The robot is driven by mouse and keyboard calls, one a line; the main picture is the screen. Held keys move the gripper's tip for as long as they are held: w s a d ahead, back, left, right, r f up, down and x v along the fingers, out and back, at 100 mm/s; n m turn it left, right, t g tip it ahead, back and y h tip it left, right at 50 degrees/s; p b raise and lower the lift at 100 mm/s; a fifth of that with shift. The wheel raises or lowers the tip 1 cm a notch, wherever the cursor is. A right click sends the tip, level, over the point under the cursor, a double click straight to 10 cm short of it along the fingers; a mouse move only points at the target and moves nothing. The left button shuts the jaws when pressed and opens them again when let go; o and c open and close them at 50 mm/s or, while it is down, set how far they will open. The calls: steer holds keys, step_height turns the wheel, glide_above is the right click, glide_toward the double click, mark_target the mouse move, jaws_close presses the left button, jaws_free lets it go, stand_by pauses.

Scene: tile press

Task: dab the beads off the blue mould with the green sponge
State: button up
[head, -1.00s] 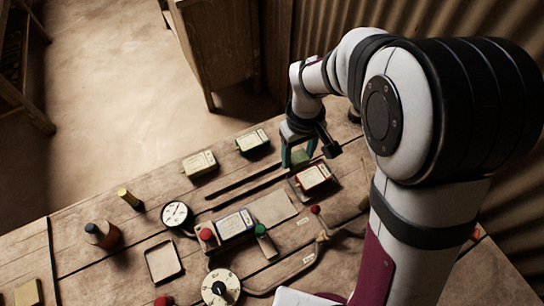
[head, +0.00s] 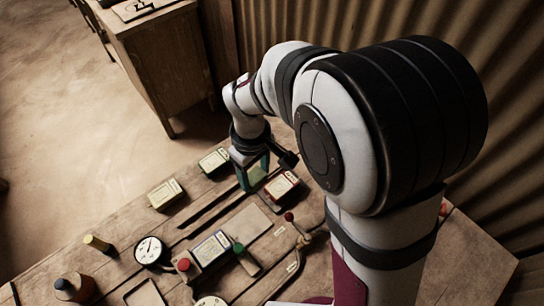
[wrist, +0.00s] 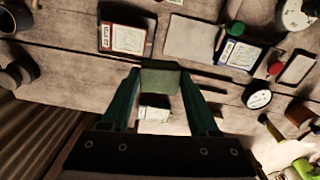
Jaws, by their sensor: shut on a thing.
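My gripper (wrist: 160,76) is shut on the green sponge (wrist: 161,80), a block held between its green fingertips. In the head view my gripper (head: 252,173) is over the back of the bench, between the green-labelled mould (head: 214,160) and the red mould (head: 281,185). The blue mould (head: 211,248) lies nearer the front, apart from the sponge. In the wrist view the blue mould (wrist: 240,52) is at upper right. Beads on it are too small to make out. I cannot tell whether the sponge touches anything below it.
A bare plate (head: 249,224) lies between the red and blue moulds. Near the blue mould are a red knob (head: 184,265), a green-ended handle (head: 240,249) and a dial gauge (head: 150,251). A yellow mould (head: 164,193) lies left. A red-tipped lever (head: 289,217) stands by the plate.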

steer(key=s+a+f+n, duration=0.1)
steer(key=s+a+n, duration=0.7)
steer(key=s, duration=0.5)
glide_above(208, 252)
steer(key=shift+m, duration=0.4)
steer(key=f, duration=0.5)
steer(key=shift+w+d, duration=0.3)
steer(key=shift+w, duration=0.05)
steer(key=shift+f, duration=0.75)
steer(key=shift+f, duration=0.55)
step_height(208, 252, up, 7)
steer(key=shift+s+a+f, duration=0.1)
steer(key=shift+f, duration=0.9)
steer(key=shift+s+a+f, duration=0.15)
steer(key=shift+f, duration=0.8)
steer(key=shift+s+a+f, duration=0.1)
steer(key=shift+f, duration=0.9)
steer(key=shift+f, duration=0.55)
